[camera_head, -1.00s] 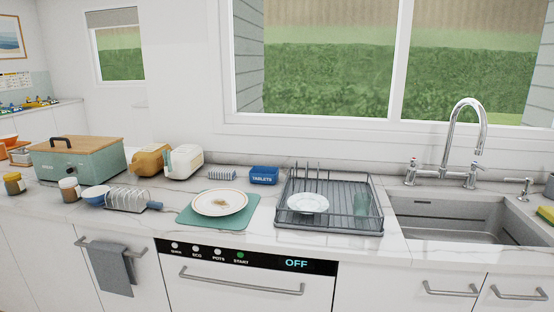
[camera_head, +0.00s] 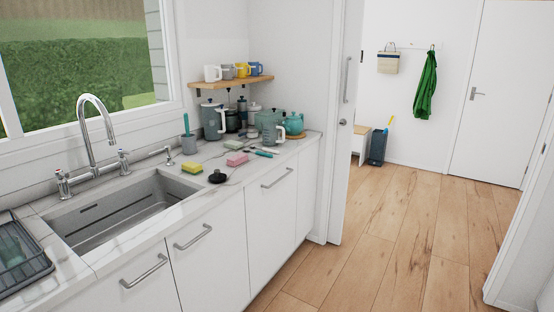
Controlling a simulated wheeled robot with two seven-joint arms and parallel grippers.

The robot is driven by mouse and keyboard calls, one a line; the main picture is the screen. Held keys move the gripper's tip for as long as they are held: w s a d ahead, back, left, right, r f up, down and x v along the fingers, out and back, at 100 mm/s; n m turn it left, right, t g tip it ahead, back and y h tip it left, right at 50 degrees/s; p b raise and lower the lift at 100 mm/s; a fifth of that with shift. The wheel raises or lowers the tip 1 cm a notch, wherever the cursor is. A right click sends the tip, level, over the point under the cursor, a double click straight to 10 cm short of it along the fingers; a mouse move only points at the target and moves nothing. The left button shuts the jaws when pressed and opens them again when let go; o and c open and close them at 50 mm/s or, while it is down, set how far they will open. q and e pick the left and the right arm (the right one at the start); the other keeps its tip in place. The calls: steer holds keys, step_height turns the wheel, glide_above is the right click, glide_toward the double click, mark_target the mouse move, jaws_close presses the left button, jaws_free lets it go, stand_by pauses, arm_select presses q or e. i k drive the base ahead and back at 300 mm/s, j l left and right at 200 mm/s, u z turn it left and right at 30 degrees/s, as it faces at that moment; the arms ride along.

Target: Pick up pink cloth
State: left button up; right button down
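A small pink item (camera_head: 237,159) lies flat on the white marble counter, right of the sink. It looks like a folded cloth or a sponge; at this size I cannot tell which. A yellow and green sponge (camera_head: 192,168) lies to its left, near the sink's corner. A dark round object (camera_head: 217,177) lies in front, near the counter's front edge. Neither of my grippers shows in this view.
The sink (camera_head: 140,212) and tap (camera_head: 97,135) are at left, the dish rack (camera_head: 20,262) at the lower left edge. Teapots and canisters (camera_head: 270,125) crowd the counter's far end below a mug shelf (camera_head: 230,82). The wooden floor (camera_head: 400,240) at right is clear.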

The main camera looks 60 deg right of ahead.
mark_target(234, 160)
steer(key=z, duration=1.5)
steer(key=i+l+u, duration=0.1)
steer(key=i, duration=0.2)
